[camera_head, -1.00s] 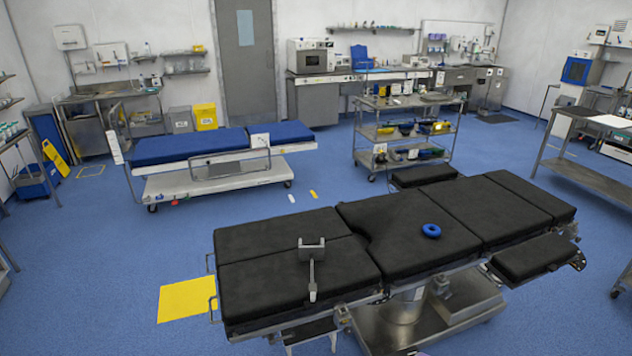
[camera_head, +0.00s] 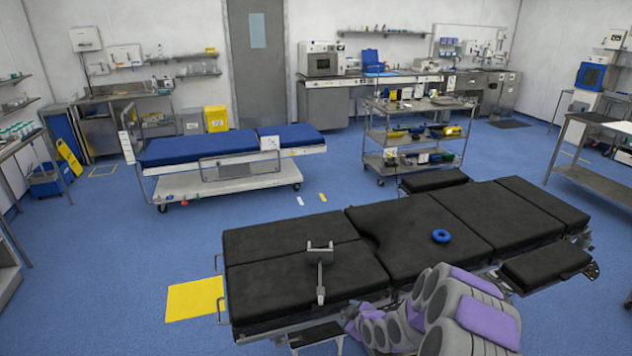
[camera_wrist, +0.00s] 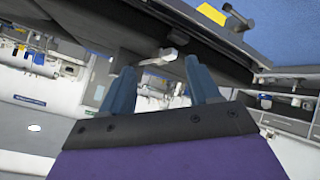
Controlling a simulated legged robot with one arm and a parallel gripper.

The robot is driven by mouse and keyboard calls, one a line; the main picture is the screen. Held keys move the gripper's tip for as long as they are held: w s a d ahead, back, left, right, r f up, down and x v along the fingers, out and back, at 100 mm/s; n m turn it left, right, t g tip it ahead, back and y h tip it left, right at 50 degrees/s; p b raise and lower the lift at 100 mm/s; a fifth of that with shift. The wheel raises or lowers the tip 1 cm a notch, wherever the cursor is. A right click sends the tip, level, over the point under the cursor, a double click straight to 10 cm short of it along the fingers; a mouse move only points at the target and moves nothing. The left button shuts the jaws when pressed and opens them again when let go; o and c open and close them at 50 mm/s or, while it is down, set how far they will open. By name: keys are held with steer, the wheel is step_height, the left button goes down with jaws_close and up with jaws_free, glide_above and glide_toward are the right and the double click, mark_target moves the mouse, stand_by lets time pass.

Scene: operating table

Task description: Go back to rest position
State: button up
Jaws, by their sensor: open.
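My arm (camera_head: 440,315), grey and purple, shows at the bottom right of the head view, in front of the near edge of the black operating table (camera_head: 300,285). My gripper shows in the wrist view (camera_wrist: 160,88), with its two blue fingers apart and nothing between them. In the head view I cannot make out the fingers. The wrist view is strongly tilted, with the dark table pad and the blue floor at its top.
A blue ring (camera_head: 441,236) and a grey holder with a handle (camera_head: 320,262) lie on the operating table. A blue-topped stretcher (camera_head: 200,147) and a steel cart (camera_head: 385,137) stand behind. Open blue floor lies left, around a yellow floor patch (camera_head: 194,298).

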steer(key=s+d+r+m+g+h, duration=0.25)
steer(key=s+r+m+g, duration=0.3)
steer(key=s+r, duration=1.2)
steer(key=s+r+m+g, duration=0.3)
steer(key=s+r, duration=0.2)
steer(key=s, duration=1)
steer(key=s+d+r+m+g+h, duration=0.1)
steer(key=s+r+m+g, duration=0.2)
steer(key=s, duration=1.3)
steer(key=shift+s+d+r, duration=0.15)
steer(key=shift+s+r, duration=0.05)
steer(key=shift+r, duration=0.65)
